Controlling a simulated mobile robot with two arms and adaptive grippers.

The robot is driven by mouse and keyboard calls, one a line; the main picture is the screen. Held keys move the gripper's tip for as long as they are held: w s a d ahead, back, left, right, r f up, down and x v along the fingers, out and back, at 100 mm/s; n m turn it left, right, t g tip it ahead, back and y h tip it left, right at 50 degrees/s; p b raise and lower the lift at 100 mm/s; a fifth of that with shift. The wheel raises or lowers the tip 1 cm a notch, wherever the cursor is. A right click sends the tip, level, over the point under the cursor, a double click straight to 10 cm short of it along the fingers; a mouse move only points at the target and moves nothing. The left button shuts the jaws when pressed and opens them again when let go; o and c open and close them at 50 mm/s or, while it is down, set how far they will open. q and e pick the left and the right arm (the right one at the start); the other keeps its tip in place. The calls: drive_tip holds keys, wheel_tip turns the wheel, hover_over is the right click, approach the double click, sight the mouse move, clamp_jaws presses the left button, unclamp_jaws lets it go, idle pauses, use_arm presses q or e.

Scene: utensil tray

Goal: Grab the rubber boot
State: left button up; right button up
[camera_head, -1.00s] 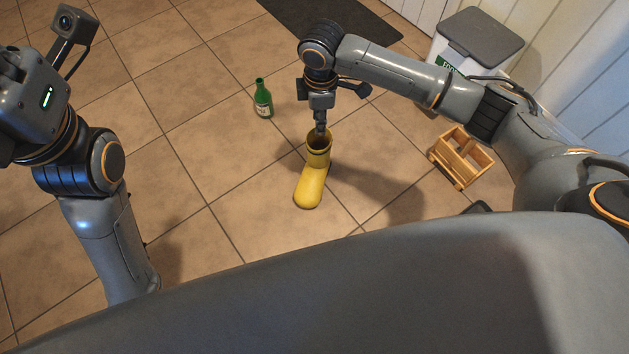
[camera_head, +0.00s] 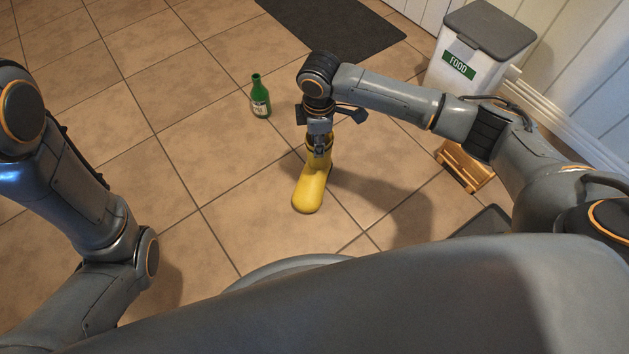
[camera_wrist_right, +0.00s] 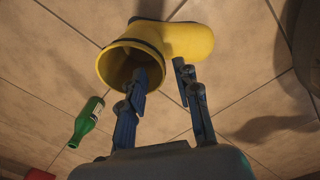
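The yellow rubber boot (camera_head: 312,188) stands upright on the tiled floor, its toe towards me. The right wrist view shows its round opening and leg (camera_wrist_right: 115,65). My right gripper (camera_head: 318,147) points down at the top of the boot. In the right wrist view its fingers (camera_wrist_right: 160,72) are apart and straddle the boot's wall, one inside the opening and one outside. A gap seems to remain between the fingers and the wall. My left arm is at the left of the head view, but its gripper is out of view.
A green bottle (camera_head: 261,97) stands behind and left of the boot. A wooden crate (camera_head: 466,166) is at the right, partly hidden by my right arm. A white FOOD bin (camera_head: 462,68) stands by the wall. A dark mat (camera_head: 335,28) lies at the back. The floor left of the boot is clear.

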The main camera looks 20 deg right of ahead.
wheel_tip(320, 180, down, 3)
drive_tip(key=shift+r+b, duration=0.15)
drive_tip(key=shift+b, duration=0.65)
clamp_jaws()
drive_tip(key=shift+r, duration=0.1)
